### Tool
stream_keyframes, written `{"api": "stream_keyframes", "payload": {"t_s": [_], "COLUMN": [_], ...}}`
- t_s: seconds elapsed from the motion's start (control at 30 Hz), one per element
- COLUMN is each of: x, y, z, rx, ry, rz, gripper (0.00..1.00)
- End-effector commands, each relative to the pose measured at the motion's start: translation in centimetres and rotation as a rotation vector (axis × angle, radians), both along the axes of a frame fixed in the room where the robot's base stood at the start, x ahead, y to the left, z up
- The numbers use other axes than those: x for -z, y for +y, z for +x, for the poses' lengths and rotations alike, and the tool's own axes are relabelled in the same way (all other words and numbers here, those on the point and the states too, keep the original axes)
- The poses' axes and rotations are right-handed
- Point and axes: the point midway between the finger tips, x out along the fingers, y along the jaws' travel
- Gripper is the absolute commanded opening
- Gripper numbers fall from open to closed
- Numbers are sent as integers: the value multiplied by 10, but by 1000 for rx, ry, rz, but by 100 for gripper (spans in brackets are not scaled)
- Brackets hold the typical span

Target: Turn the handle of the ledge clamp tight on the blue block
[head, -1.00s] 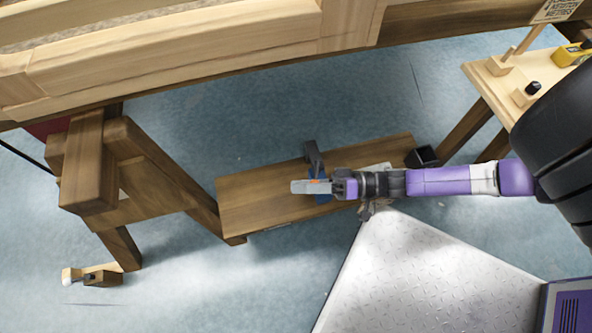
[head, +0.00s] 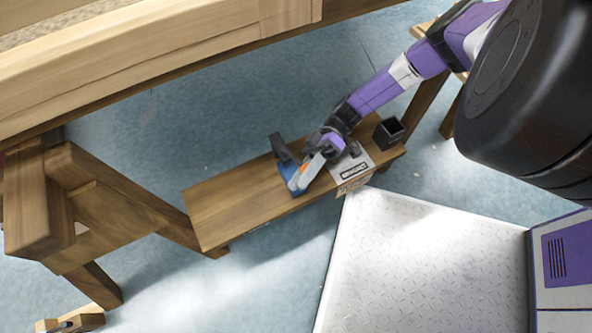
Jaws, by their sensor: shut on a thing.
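The ledge clamp (head: 281,150) is a dark, upright piece on the low wooden ledge (head: 225,207), near its middle. The blue block (head: 290,178) sits on the ledge right at the clamp, partly covered by my gripper. My gripper (head: 299,183) reaches in from the upper right, with its pale grey fingers and an orange mark over the block and clamp. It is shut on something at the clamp. The clamp's handle is hidden behind the fingers, so I take the held thing to be that handle, though I cannot see it clearly.
A black open box (head: 389,132) stands at the ledge's right end. A printed card (head: 352,170) lies between it and my gripper. A wooden trestle (head: 110,205) stands left, and a large wooden frame (head: 150,60) spans above. A wooden plane (head: 70,322) lies on the floor at lower left.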

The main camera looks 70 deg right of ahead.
Motion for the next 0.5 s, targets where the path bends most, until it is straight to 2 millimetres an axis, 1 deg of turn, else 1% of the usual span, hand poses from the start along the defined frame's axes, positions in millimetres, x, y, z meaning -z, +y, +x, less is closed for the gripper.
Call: {"api": "stream_keyframes", "payload": {"t_s": [0.03,0.5], "x": [3,2], "y": [-2,-4], "z": [-2,-5], "rx": [-15,-47], "ry": [4,4], "rz": [-6,-6], "gripper": [0,0]}}
